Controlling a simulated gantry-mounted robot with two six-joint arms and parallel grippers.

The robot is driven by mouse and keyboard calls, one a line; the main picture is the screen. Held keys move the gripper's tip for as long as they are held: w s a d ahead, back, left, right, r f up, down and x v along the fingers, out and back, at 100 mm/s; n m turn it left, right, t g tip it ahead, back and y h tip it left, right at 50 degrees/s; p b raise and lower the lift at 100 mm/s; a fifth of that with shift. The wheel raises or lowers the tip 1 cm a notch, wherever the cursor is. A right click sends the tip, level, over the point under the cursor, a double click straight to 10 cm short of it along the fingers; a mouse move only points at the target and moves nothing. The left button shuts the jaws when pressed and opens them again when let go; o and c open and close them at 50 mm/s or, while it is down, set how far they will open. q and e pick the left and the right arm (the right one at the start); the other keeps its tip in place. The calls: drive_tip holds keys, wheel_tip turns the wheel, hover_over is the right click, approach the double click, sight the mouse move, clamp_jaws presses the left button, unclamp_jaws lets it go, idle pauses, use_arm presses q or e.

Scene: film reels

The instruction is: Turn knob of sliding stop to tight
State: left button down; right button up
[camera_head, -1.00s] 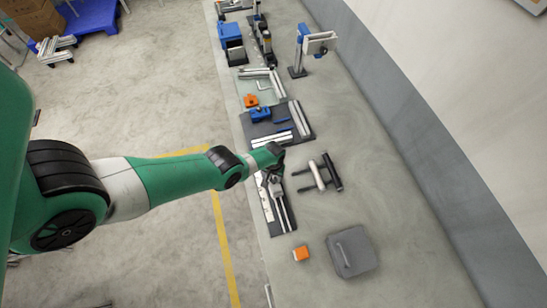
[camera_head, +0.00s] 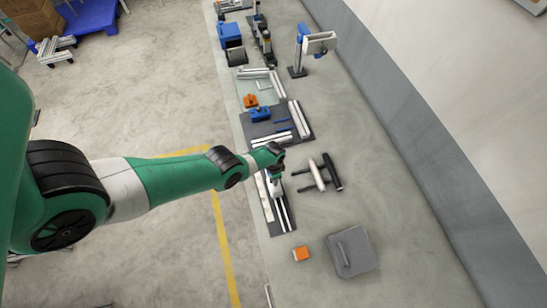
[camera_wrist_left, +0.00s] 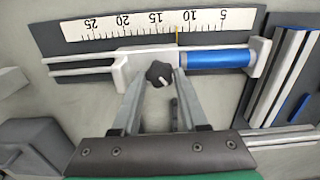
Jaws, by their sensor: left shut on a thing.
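The sliding stop has a black lobed knob (camera_wrist_left: 160,72). It sits beside a white ruler scale (camera_wrist_left: 148,29) marked 5 to 25, with a pale rail (camera_wrist_left: 88,62) to the left and a blue cylinder (camera_wrist_left: 217,60) to the right. My left gripper (camera_wrist_left: 159,80) is shut on the knob, one finger on each side of it. In the head view, my left gripper (camera_head: 276,176) is over the dark board (camera_head: 285,231) that carries the scale and rails; the knob is hidden there. My right gripper is not in view.
A rod fixture (camera_head: 320,174) is right of the gripper. Another board (camera_head: 303,112) with a blue part (camera_head: 260,114) lies behind. The bench's right side is mostly clear.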

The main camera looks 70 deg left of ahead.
use_arm(q)
drive_tip(key=m, duration=0.7)
idle(0.5)
drive_tip(key=shift+c, duration=2.2)
unclamp_jaws()
